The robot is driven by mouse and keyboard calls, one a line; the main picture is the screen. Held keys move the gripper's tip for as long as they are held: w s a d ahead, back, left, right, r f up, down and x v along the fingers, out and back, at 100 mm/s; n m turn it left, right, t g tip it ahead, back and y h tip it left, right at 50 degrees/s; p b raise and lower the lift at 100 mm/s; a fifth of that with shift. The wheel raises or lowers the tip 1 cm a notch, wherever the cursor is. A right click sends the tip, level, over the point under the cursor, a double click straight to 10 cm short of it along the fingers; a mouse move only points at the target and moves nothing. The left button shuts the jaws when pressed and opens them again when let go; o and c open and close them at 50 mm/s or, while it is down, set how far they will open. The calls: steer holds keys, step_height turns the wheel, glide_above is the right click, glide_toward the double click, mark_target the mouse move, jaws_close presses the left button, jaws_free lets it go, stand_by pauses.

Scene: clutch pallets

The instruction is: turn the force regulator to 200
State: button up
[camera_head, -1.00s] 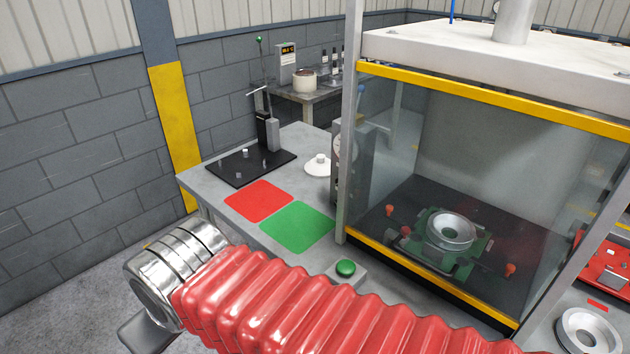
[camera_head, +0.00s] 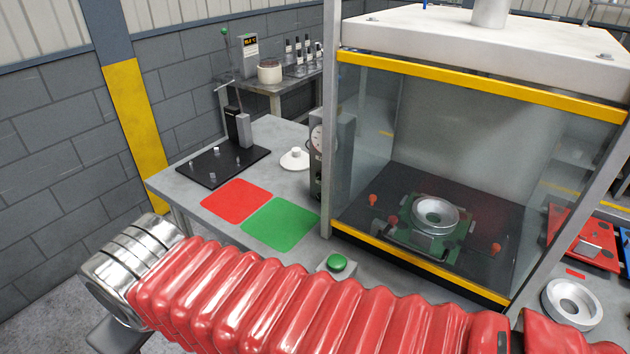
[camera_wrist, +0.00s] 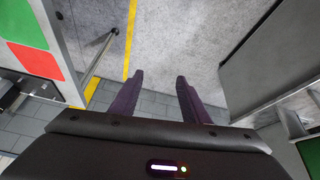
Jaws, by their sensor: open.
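A grey box with a round white-faced dial (camera_head: 317,138) stands at the left side of the glazed press. It may be the force regulator, but no reading or knob setting can be made out. The press's near left post hides part of the box. My gripper (camera_wrist: 160,76) shows in the wrist view with its two dark fingers apart and nothing between them. It points toward the floor and the block wall, away from the dial box. In the head view my gripper is out of sight.
The glazed press (camera_head: 440,130) holds a green fixture with a metal ring (camera_head: 436,215). A green button (camera_head: 337,262) sits in front of it. Red (camera_head: 236,200) and green (camera_head: 280,223) mats lie on the bench. Another ring (camera_head: 572,303) lies at right. Open floor (camera_wrist: 190,40) shows beyond my fingers.

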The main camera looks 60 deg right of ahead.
steer(key=s+d+f+n+g+h, duration=0.1)
steer(key=d+f+g+h, duration=0.2)
steer(key=d, duration=0.4)
steer(key=s+d+f+n+g+h, duration=0.1)
steer(key=d+f+g+h, duration=0.1)
steer(key=d, duration=0.5)
steer(key=n+g+h, duration=0.3)
steer(key=n+h, duration=1)
steer(key=n, duration=0.1)
glide_toward(319, 176)
steer(key=a, duration=0.6)
steer(key=shift+w+r, duration=0.15)
steer(key=shift+w, duration=0.35)
steer(key=shift+d, duration=0.1)
steer(key=d, duration=0.4)
steer(key=s+d, duration=0.1)
steer(key=d, duration=0.4)
steer(key=s+d, duration=0.1)
steer(key=d, duration=0.3)
steer(key=shift+d, duration=0.25)
steer(key=shift+c, duration=0.2)
